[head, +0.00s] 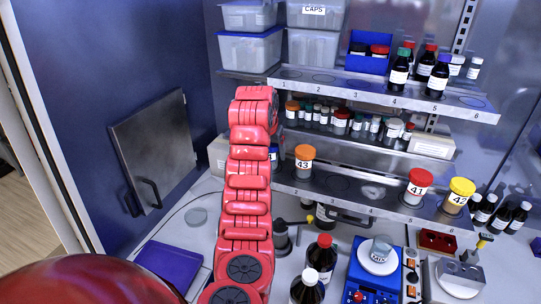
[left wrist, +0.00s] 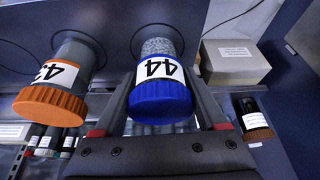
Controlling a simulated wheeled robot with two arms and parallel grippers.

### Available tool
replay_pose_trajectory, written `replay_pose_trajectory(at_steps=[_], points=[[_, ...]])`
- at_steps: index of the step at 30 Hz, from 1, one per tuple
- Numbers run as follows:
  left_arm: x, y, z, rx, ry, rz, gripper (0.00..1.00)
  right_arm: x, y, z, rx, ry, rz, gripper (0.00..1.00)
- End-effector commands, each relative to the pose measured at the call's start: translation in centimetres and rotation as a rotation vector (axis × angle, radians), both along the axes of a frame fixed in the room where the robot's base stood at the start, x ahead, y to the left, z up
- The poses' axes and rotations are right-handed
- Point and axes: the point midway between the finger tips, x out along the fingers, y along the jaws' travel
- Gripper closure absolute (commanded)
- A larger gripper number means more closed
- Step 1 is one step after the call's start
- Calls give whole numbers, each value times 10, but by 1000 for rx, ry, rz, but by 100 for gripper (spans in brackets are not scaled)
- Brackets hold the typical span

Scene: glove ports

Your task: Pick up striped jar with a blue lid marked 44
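The jar marked 44 (left wrist: 160,68), with a speckled grey body and a blue lid (left wrist: 160,100), stands between the two fingers of my left gripper (left wrist: 163,84) in the left wrist view. The fingers reach along both sides of it and look open, with narrow gaps beside the lid. In the head view my red left arm covers most of this spot. Only a bit of blue lid and white label (head: 274,155) shows at the arm's right edge, on the lower shelf. My right gripper is not in view.
The orange-lidded jar 43 (head: 304,161) stands close beside it. Jars 41 (head: 417,187) and 42 (head: 458,196) are further right on the same shelf (head: 350,190). A pale box (left wrist: 235,62) is on the jar's other side. Small bottles (head: 340,121) line the shelf behind.

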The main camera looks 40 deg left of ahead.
Motion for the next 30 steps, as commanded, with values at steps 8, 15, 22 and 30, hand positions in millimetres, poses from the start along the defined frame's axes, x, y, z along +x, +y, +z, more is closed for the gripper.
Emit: replay_pose_trajectory(at_steps=[8, 15, 22, 30], points=[[0, -1, -2, -2, 5, -1, 85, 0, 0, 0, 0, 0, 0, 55], [-1, -1, -2, -3, 6, 0, 85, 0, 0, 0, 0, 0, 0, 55], [1, -2, 11, -2, 4, 0, 85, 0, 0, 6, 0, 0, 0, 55], [4, -3, 32, -2, 3, 0, 85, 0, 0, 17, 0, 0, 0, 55]])
